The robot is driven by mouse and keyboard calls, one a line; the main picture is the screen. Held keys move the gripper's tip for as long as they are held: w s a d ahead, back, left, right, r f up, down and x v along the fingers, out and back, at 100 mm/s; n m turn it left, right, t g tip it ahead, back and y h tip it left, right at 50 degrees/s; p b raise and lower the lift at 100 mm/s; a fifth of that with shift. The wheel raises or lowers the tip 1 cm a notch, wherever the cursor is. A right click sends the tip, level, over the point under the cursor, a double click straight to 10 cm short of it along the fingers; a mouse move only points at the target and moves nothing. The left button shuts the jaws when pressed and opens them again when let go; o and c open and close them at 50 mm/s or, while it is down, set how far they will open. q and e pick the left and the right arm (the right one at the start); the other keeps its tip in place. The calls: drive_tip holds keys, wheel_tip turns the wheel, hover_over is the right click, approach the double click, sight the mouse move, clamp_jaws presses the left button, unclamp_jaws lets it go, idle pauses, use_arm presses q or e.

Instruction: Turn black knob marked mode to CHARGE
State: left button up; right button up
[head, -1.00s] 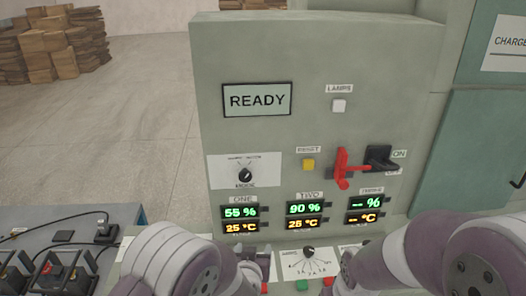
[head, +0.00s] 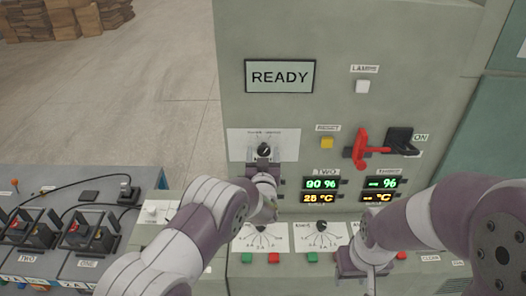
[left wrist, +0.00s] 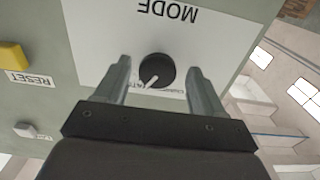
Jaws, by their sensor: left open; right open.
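The black mode knob (head: 264,150) is on a white plate on the upright grey-green panel. In the left wrist view the knob (left wrist: 157,70) shows upside down below the word MODE, with its white pointer aimed at the lower left of that picture. The small labels there are partly hidden and not clearly readable. My left gripper (head: 263,166) is in front of the plate; in the left wrist view its open fingers (left wrist: 159,68) stand on either side of the knob, with gaps visible. My right gripper (head: 365,270) is low at the right, apart from the knob.
A READY display (head: 280,76) is above the knob. A yellow reset button (head: 327,142), a red lever (head: 362,148) and a black switch (head: 400,140) are to the right. Lower dials (head: 321,227) sit on the sloped desk. Batteries (head: 80,232) stand at left.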

use_arm(q)
drive_tip(key=shift+w+d+f, duration=0.15)
drive_tip(key=shift+w, duration=0.05)
drive_tip(key=shift+c, duration=0.3)
drive_tip(key=shift+w, duration=0.15)
drive_tip(key=c, duration=1)
drive_tip(key=shift+f+n+b, duration=0.25)
drive_tip(key=shift+n+b, duration=0.15)
drive_tip(key=shift+b, duration=0.5)
drive_tip(key=n+b, duration=0.9)
drive_tip(key=b, duration=0.7)
drive_tip(key=shift+d, duration=0.1)
drive_tip(key=shift+r+n+b, duration=0.15)
drive_tip(key=shift+n+b, duration=1.05)
drive_tip(key=shift+b, duration=0.1)
use_arm(e)
wheel_tip(320, 180, down, 21)
drive_tip(key=shift+w+d+r, duration=0.2)
drive_tip(key=shift+w, duration=0.1)
